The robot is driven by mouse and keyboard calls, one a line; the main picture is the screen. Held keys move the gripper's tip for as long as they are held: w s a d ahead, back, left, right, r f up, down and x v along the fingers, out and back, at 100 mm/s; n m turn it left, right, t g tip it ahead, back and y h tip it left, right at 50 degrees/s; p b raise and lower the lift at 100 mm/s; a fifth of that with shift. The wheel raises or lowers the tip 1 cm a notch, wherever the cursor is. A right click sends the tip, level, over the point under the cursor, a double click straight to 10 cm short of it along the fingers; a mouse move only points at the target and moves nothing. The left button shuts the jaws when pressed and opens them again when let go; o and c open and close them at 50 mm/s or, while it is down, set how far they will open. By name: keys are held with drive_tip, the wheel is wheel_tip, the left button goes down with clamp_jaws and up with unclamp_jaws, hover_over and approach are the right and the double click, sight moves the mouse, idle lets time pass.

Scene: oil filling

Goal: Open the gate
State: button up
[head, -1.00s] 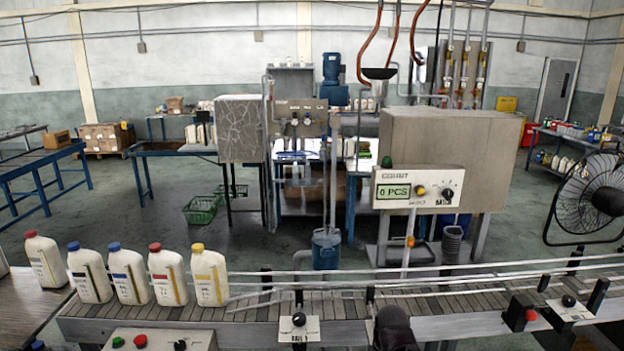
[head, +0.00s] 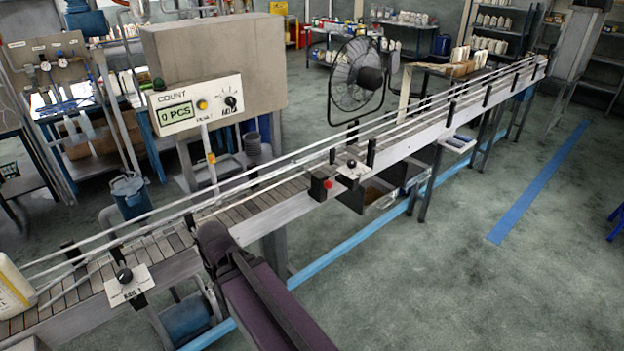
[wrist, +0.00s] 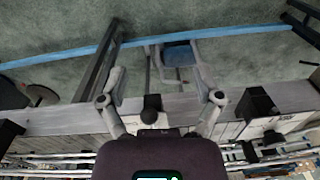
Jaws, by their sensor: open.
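No part is clearly marked as a gate, and I cannot tell which piece it is. The conveyor (head: 270,208) runs diagonally across the head view with guide rails along it. Black knobs on white plates sit on its near side, one at lower left (head: 124,276) and one near the middle (head: 351,164). My gripper (wrist: 158,80) is open and empty over the conveyor's edge in the wrist view. A black knob (wrist: 151,102) shows between its fingers, apparently untouched. In the head view my dark arm reaches the conveyor, and the fingers are not visible there.
A white bottle (head: 12,290) stands on the conveyor at the left edge. A red-button box (head: 321,186) is on the near side. The count box (head: 195,107), reading 0 PCS, and a fan (head: 357,75) stand behind.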

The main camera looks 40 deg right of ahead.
drive_tip(key=w+d+f+m+t+y+b, duration=0.4)
drive_tip(key=w+d+m+b, duration=0.2)
drive_tip(key=w+d+m, duration=0.15)
drive_tip(key=m+t+h+b, duration=0.7)
drive_tip(key=m+t+b, duration=0.7)
drive_tip(key=m, duration=1.4)
approach(331, 187)
drive_tip(key=shift+s+a+r, duration=0.1)
drive_tip(key=shift+s+a, duration=0.05)
drive_tip(key=shift+s, duration=0.35)
drive_tip(key=shift+s+a+r, duration=0.1)
drive_tip(key=shift+s+a, duration=0.1)
drive_tip(key=shift+s, duration=0.3)
drive_tip(key=shift+w+n, duration=0.1)
drive_tip(key=shift+n, duration=0.15)
drive_tip(key=w, duration=0.4)
drive_tip(key=w+d, duration=0.1)
drive_tip(key=w, duration=0.4)
drive_tip(key=w+d, duration=0.1)
drive_tip(key=w, duration=0.3)
drive_tip(key=shift+w+d, duration=0.1)
drive_tip(key=shift+w, duration=0.15)
drive_tip(key=shift+c, duration=0.2)
